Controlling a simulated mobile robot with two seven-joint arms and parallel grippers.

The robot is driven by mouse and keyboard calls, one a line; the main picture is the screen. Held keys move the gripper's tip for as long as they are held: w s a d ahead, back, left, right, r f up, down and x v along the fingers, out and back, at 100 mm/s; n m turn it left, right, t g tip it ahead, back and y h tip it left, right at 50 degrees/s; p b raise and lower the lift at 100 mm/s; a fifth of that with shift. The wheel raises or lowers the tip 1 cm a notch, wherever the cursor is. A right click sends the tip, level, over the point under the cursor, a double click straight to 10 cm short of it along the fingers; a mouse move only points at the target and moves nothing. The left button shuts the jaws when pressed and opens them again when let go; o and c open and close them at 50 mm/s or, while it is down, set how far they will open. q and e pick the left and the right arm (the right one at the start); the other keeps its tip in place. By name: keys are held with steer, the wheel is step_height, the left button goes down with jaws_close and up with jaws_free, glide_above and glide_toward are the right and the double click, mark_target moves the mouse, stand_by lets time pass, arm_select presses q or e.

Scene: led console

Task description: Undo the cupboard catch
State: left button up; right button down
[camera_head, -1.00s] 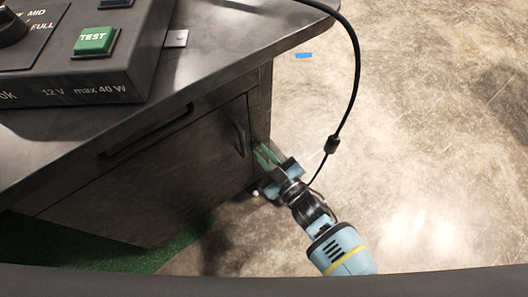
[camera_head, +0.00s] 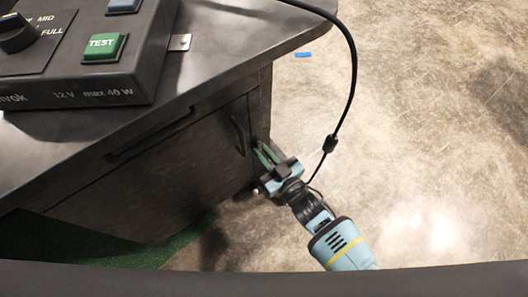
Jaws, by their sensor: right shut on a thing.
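The dark cupboard door (camera_head: 165,182) is under the worktop and looks closed, with a dark curved handle (camera_head: 238,136) near its right edge. My right gripper (camera_head: 262,153) is at the cupboard's right corner, just right of the handle, its green-tipped fingers pointing at the cupboard. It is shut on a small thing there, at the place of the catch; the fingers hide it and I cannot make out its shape. A small pale round thing (camera_head: 256,191) shows just below the gripper. My left gripper is not in view.
A console box with a green TEST button (camera_head: 104,46), a blue button (camera_head: 124,5) and a black knob (camera_head: 15,34) stands on the worktop (camera_head: 215,60). A black cable (camera_head: 353,85) hangs past the worktop's right edge, close to my right arm. The floor to the right is open.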

steer(key=c, duration=1.5)
jaws_free()
steer(key=shift+o, duration=0.2)
steer(key=shift+s, duration=0.1)
steer(key=p+v, duration=0.2)
steer(key=v, duration=0.5)
steer(key=shift+s+d, duration=0.2)
steer(key=shift+d, duration=0.05)
